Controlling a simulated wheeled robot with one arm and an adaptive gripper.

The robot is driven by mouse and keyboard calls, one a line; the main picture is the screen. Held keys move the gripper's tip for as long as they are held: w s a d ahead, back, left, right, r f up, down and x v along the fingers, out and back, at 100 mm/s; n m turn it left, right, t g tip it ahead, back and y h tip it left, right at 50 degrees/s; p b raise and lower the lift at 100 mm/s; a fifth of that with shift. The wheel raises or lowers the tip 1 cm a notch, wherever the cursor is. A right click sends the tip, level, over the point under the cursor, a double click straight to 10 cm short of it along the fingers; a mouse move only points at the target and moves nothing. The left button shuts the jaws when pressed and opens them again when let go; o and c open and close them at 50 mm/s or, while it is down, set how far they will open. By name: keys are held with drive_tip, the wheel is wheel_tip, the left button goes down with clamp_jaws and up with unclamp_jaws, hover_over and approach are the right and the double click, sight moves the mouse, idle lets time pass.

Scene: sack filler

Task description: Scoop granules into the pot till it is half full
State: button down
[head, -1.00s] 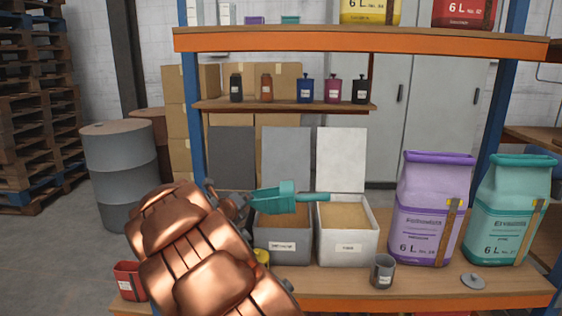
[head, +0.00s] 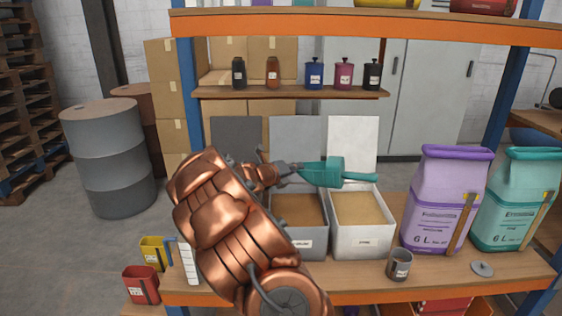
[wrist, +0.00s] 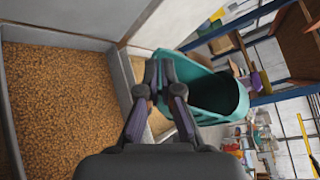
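My gripper (head: 284,172) is shut on a teal scoop (head: 322,172) and holds it above the backs of two open bins. The scoop also shows in the wrist view (wrist: 205,88), its mouth dark with no granules visible. The grey bin (head: 299,243) and the white bin (head: 362,243) both hold tan granules. The wrist view shows granules (wrist: 60,105) in a bin at left. The grey pot (head: 399,265) stands upright on the bench in front of the white bin. Its inside is too dark and small to judge.
A small grey lid (head: 482,268) lies right of the pot. Purple (head: 440,205) and teal (head: 515,205) sacks stand at right. Above is a shelf (head: 290,92) with several small containers. Raised bin lids (head: 352,148) stand behind the bins. Red (head: 141,285) and yellow (head: 154,253) containers are at left.

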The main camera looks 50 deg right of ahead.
drive_tip(key=n+h, duration=0.1)
drive_tip(key=n, duration=0.2)
drive_tip(key=n+g+h, duration=0.1)
drive_tip(key=n, duration=0.2)
drive_tip(key=n+h, duration=0.1)
drive_tip(key=n, duration=0.2)
drive_tip(key=shift+w+f+g, duration=0.3)
drive_tip(key=shift+w, duration=0.05)
drive_tip(key=p, duration=0.2)
drive_tip(key=shift+r+n+p, duration=0.3)
drive_tip(key=shift+n, duration=0.1)
drive_tip(key=n+p, duration=0.1)
drive_tip(key=p, duration=0.2)
drive_tip(key=shift+h, duration=0.4)
drive_tip(key=shift+n+p, duration=0.3)
drive_tip(key=shift+p, duration=0.15)
drive_tip(key=shift+f+n+t+h+p, duration=0.2)
drive_tip(key=shift+n+t+h+p, duration=0.15)
drive_tip(key=shift+n+p, duration=0.6)
drive_tip(key=shift+f+n+t+h+p, duration=0.15)
drive_tip(key=shift+n+t+h+p, duration=0.15)
drive_tip(key=shift+n+p, duration=0.65)
